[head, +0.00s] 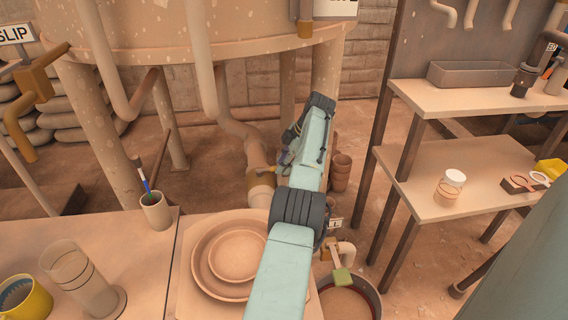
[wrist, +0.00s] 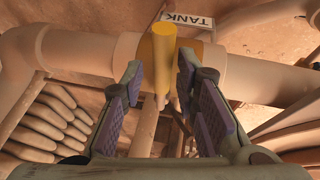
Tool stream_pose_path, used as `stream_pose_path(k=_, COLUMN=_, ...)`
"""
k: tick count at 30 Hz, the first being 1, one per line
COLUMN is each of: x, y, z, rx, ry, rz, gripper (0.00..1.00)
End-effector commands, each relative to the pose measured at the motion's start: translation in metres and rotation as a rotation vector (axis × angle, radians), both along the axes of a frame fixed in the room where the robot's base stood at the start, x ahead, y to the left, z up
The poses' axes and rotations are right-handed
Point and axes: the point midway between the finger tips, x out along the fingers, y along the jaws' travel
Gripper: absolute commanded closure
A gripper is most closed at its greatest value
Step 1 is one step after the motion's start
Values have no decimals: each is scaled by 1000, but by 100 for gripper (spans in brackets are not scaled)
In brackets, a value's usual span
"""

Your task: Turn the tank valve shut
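The tank valve has a yellow bar handle (wrist: 163,58) that points toward my wrist camera. Behind it is a brass-coloured body (wrist: 131,50) on a thick tan pipe, beside a white TANK sign (wrist: 188,20). In the head view the valve body (head: 261,181) shows low on the pipe, partly behind my arm. My gripper (wrist: 161,70) is open, with one dark-padded finger on each side of the handle. Gaps show between the handle and both fingers. In the head view my gripper (head: 286,156) is small and partly hidden by my arm.
The big tank (head: 160,25) stands above on thick legs (head: 100,130). A table with plates (head: 237,257), a glass and a pen cup (head: 155,211) lies at front left. Shelves (head: 460,170) stand on the right. A bucket (head: 347,302) is below my arm.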

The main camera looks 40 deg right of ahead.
Motion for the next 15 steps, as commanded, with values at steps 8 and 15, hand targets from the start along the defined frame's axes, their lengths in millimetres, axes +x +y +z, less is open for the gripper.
stream_pose_path(k=8, x=-1, y=0, z=-1, rx=1, ry=3, rz=-1, gripper=64)
stream_pose_path(k=15, x=-5, y=-4, z=10, rx=-1, ry=2, rz=-3, gripper=64)
